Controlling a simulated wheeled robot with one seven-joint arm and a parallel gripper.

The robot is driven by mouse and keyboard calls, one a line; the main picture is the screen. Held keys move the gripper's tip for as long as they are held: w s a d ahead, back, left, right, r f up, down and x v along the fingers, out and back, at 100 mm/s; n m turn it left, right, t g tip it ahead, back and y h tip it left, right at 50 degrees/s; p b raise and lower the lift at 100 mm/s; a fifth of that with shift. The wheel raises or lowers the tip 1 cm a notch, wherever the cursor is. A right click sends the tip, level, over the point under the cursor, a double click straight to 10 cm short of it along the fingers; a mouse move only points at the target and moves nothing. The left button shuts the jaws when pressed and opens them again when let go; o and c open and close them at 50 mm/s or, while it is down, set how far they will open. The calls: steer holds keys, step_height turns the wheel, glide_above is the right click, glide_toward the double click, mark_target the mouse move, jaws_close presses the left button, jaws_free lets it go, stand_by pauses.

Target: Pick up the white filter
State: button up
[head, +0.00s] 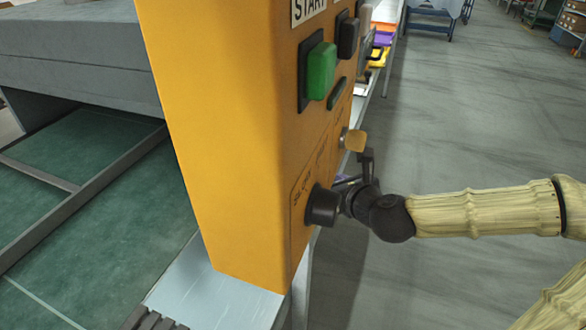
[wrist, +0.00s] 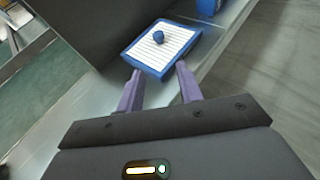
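The white filter (wrist: 178,52) shows in the wrist view as a white ribbed panel in a blue frame, with a round blue knob on top. It lies on a pale metal surface just beyond the fingertips. My gripper (wrist: 158,78) has its two purple fingers spread apart, with nothing between them, pointing at the filter's near edge. I cannot tell whether the fingertips touch the frame. In the head view my gripper is mostly hidden by the orange control box, and I cannot make out the filter there.
The orange control box (head: 225,140) with a green button (head: 320,70) and black knob (head: 321,206) stands close by my wrist. A dark block (wrist: 85,28) is left of the filter. A blue object (wrist: 208,6) lies beyond it. Open grey floor (head: 480,110) is on the right.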

steer(key=o, duration=0.3)
steer(key=p+x, duration=0.7)
steer(key=x, duration=0.4)
steer(key=shift+a+f, duration=0.1)
steer(key=shift+f, duration=0.1)
steer(key=shift+w+a+f, duration=0.15)
steer(key=shift+w, duration=0.35)
steer(key=shift+x, duration=2.55)
